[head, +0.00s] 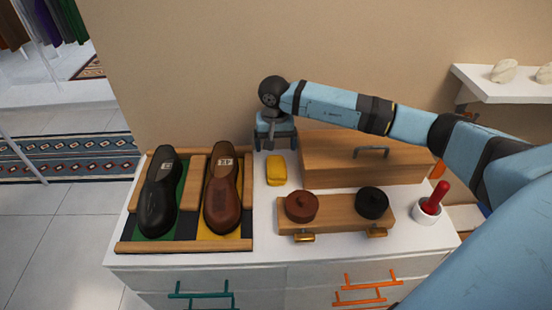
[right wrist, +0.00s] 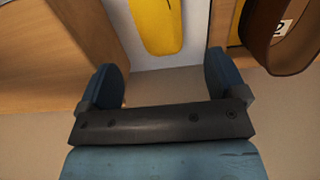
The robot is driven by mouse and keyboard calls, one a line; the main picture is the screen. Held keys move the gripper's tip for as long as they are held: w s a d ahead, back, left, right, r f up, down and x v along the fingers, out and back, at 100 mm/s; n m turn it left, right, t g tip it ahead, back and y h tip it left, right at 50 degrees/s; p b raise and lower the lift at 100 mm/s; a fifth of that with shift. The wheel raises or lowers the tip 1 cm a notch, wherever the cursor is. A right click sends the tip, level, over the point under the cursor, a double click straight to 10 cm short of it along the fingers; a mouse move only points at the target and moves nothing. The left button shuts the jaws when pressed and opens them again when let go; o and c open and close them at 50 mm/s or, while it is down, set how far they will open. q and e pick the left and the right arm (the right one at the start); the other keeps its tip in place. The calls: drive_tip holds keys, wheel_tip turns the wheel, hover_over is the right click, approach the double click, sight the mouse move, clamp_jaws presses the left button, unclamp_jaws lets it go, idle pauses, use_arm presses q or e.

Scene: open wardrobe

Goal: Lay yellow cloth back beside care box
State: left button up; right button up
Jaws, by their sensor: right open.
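The yellow cloth (head: 276,170) lies folded on the white cabinet top, just left of the wooden care box (head: 365,158) and right of the shoe tray (head: 246,243). It also shows in the right wrist view (right wrist: 160,25), beyond the fingertips. My right gripper (head: 275,146) is open and empty, behind the cloth near the wall and apart from it. In the right wrist view its two blue fingers (right wrist: 168,82) stand wide with nothing between them. My left gripper is not in view.
The tray holds a black shoe (head: 158,200) and a brown shoe (head: 221,190). A wooden stand with a brown tin (head: 301,206) and a black tin (head: 371,204) stands in front of the box. A white cup (head: 427,212) holds a red-handled tool at right.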

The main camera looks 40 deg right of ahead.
sight(275, 163)
drive_tip(key=shift+r, duration=1.55)
